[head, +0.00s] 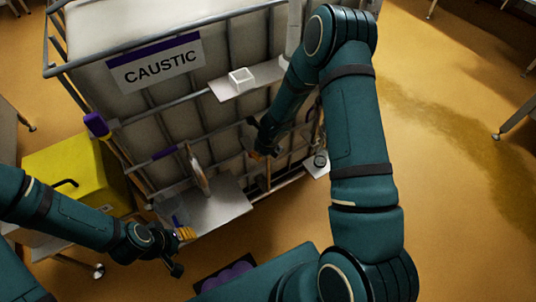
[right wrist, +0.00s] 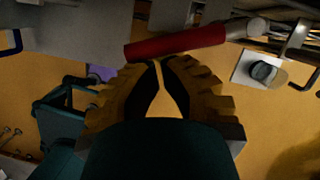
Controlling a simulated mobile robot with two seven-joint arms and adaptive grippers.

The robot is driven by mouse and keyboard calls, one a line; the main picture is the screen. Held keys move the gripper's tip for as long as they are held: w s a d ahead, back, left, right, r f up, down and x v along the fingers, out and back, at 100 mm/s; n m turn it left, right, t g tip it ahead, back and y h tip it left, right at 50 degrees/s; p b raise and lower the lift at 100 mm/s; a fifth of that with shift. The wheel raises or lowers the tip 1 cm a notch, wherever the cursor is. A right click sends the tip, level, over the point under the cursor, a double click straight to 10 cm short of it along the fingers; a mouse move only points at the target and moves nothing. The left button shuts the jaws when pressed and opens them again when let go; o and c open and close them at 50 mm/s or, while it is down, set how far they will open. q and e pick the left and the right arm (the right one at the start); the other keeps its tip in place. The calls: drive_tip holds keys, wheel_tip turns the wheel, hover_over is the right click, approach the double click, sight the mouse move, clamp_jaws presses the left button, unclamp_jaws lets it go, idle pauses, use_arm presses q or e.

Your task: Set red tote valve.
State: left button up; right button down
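The red valve handle (right wrist: 176,42) shows in the right wrist view as a red bar, sloping slightly up to the right. My right gripper (right wrist: 160,62) has its ridged fingertips close together, just below and in front of this bar. I see nothing between them, and whether they touch the bar I cannot tell. In the head view my right gripper (head: 262,150) is at the front of the caged white tote (head: 120,50), labelled CAUSTIC; the red handle is not clearly visible there. My left gripper (head: 182,246) is by the lower metal shelf, its opening unclear.
The lower shelf (head: 222,207) holds a bluish clear container (head: 180,215). A white square dish (head: 241,79) sits on the upper shelf. A yellow bin (head: 72,165) stands left. A purple-topped item (head: 228,278) lies at the bottom. The floor (head: 440,210) is open to the right.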

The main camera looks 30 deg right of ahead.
drive_tip(key=shift+w+a+m+h, duration=0.3)
drive_tip(key=shift+w+a+m, duration=0.45)
drive_tip(key=shift+m, duration=0.45)
use_arm(q)
drive_tip(key=shift+w+f, duration=0.1)
drive_tip(key=shift+f, duration=0.3)
use_arm(e)
drive_tip(key=shift+w+a+m+h, duration=0.3)
drive_tip(key=shift+w+m, duration=0.35)
drive_tip(key=shift+m, duration=0.35)
drive_tip(key=shift+d, duration=0.1)
